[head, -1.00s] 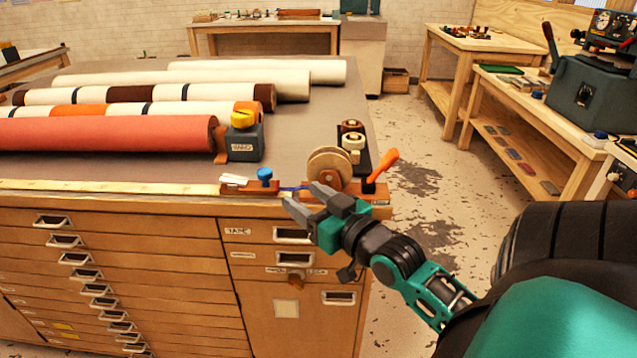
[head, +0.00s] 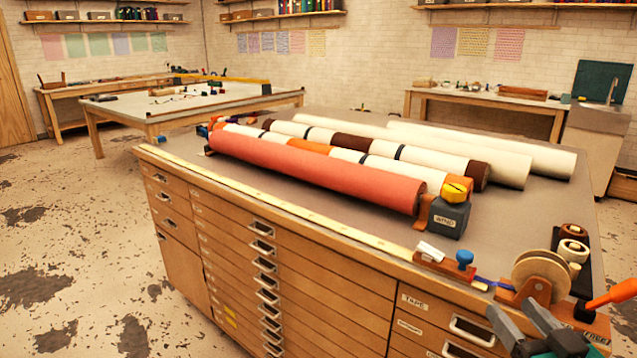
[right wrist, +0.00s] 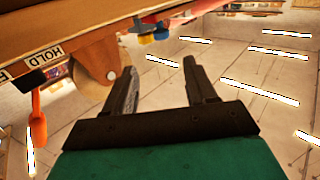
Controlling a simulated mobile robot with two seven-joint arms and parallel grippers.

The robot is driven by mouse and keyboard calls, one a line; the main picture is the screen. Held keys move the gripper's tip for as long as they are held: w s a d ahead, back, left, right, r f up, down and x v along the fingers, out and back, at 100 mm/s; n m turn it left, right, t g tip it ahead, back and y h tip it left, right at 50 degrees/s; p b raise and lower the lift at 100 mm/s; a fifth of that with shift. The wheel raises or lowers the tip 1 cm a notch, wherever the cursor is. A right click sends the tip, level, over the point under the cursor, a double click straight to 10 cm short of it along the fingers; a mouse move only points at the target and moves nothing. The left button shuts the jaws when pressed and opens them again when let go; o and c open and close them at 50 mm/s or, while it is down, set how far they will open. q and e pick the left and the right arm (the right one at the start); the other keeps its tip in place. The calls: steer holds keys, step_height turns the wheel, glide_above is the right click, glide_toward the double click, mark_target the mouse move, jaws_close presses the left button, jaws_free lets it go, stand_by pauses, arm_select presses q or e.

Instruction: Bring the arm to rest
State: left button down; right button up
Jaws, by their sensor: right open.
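My right gripper (head: 511,312) shows at the lower right of the head view, by the front right corner of the drawer cabinet (head: 330,240). Its grey fingers are apart, with nothing seen between them. In the right wrist view the two dark fingers (right wrist: 158,68) stand wide apart, with the room beyond. The tape dispenser (head: 540,275) with its round wheel is just beyond the fingertips in the head view; I cannot tell the exact gap. Most of the right arm is out of the frame. My left gripper is not in view.
The cabinet top bears a red roll (head: 315,172), several pale and striped rolls, a grey block (head: 450,215) with a yellow knob, and a blue knob (head: 465,258). An orange handle (head: 612,294) sticks out at the corner. Open floor (head: 70,250) lies to the left.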

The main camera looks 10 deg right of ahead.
steer(key=s+a+f+n+g+y, duration=0.1)
steer(key=s+a+f+g, duration=0.2)
steer(key=a+f, duration=0.6)
steer(key=s+a+f+n+g+y, duration=0.2)
steer(key=a+f, duration=0.8)
steer(key=f, duration=0.5)
steer(key=shift+s+f+g+y, duration=0.3)
steer(key=shift+s+g, duration=0.5)
steer(key=shift+g, duration=0.3)
steer(key=shift+r, duration=0.1)
